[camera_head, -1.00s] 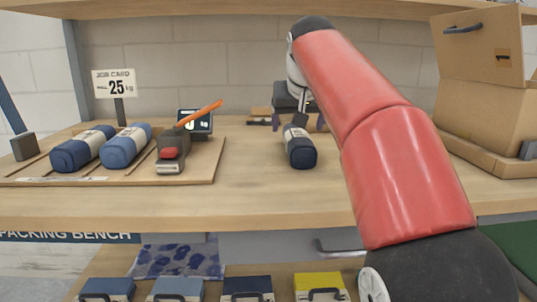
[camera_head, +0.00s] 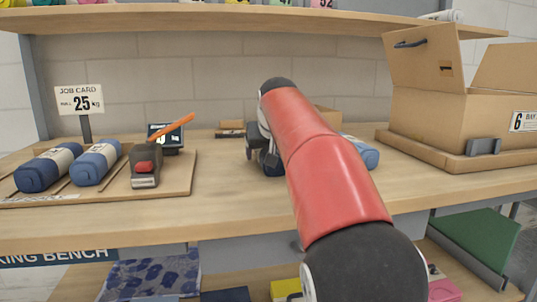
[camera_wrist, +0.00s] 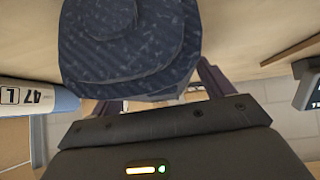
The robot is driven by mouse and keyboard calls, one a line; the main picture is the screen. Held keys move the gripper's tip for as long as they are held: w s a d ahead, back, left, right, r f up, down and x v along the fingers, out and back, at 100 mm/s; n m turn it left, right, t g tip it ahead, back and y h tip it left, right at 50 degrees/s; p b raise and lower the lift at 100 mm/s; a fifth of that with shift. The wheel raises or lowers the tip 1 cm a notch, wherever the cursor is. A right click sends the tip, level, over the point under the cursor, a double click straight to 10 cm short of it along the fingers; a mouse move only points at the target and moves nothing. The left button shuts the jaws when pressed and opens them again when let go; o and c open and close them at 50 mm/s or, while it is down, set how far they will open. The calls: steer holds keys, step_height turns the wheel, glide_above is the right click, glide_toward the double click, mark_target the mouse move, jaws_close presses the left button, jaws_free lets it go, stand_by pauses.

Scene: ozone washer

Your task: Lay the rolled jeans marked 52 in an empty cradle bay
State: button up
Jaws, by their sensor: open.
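A dark navy rolled pair of jeans (camera_head: 272,163) lies on the bench, mostly hidden behind my arm in the head view. The roll fills the top of the wrist view (camera_wrist: 130,45), its spiral end facing the camera; no number on it can be read. My gripper (camera_head: 262,148) is open at this roll, with parts of its purple-grey fingers (camera_wrist: 150,92) showing at both sides of it. Contact cannot be told. The wooden cradle (camera_head: 180,184) at left has slats between its bays. It holds two blue rolls, left (camera_head: 43,168) and right (camera_head: 95,162).
A grey-red device with an orange strip (camera_head: 146,165) sits on the cradle beside the rolls. A blue roll (camera_head: 362,152) lies right of my arm; a roll marked 47 (camera_wrist: 38,96) shows in the wrist view. An open carton (camera_head: 440,115) stands at right. The front middle bench is clear.

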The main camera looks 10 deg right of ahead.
steer(key=shift+c, duration=0.4)
steer(key=c, duration=1.2)
steer(key=shift+r, duration=0.1)
steer(key=shift+c, duration=0.6)
steer(key=shift+r, duration=0.1)
